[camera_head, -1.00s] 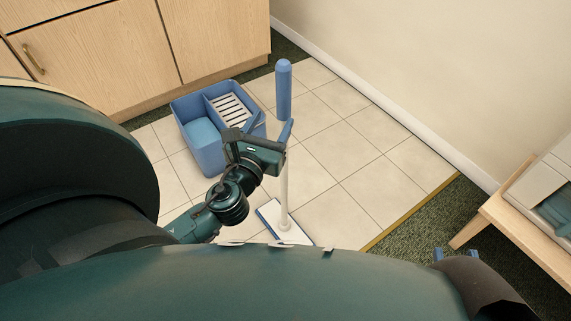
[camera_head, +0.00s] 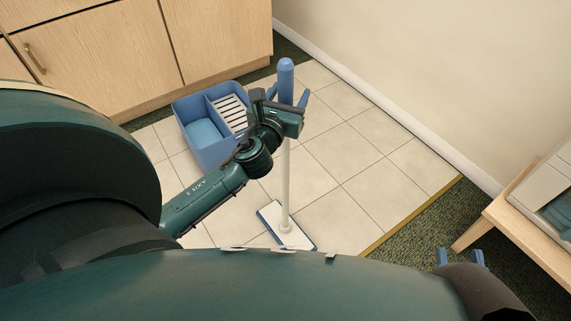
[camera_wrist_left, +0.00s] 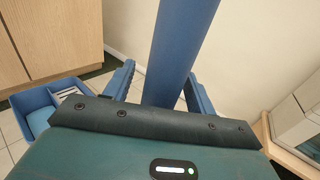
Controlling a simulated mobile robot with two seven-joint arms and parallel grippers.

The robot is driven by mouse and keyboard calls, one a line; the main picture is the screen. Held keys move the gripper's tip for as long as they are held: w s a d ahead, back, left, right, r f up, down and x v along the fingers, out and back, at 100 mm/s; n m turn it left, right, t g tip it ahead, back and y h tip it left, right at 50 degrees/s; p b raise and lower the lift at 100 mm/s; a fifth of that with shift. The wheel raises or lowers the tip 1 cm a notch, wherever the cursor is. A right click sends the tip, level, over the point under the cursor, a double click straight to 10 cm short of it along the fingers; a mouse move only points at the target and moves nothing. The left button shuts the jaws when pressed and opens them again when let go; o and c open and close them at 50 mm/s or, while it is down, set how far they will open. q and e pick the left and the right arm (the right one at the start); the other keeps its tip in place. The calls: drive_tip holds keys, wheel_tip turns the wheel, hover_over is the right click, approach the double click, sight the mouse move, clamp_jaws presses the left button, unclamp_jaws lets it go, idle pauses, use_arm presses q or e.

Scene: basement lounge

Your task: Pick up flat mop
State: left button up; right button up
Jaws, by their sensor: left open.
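The flat mop stands upright on the tiled floor, with a blue grip (camera_head: 286,75), a white pole and a flat white head with blue edges (camera_head: 287,232). My left gripper (camera_head: 288,95) is open, with its two blue fingers on either side of the blue grip. The left wrist view shows the grip (camera_wrist_left: 178,50) rising between the spread fingers (camera_wrist_left: 160,88); gaps show on both sides. My right gripper (camera_head: 459,257) is low at the right, its two blue fingers apart and nothing seen between them.
A blue bucket (camera_head: 183,112) with a white slatted insert (camera_head: 229,112) stands left of the mop. Wooden cabinets (camera_head: 110,50) are behind it. A wooden table (camera_head: 516,229) with a pale box is at the right. Tiles right of the mop are clear.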

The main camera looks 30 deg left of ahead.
use_arm(q)
drive_tip(key=shift+c, duration=0.6)
clamp_jaws()
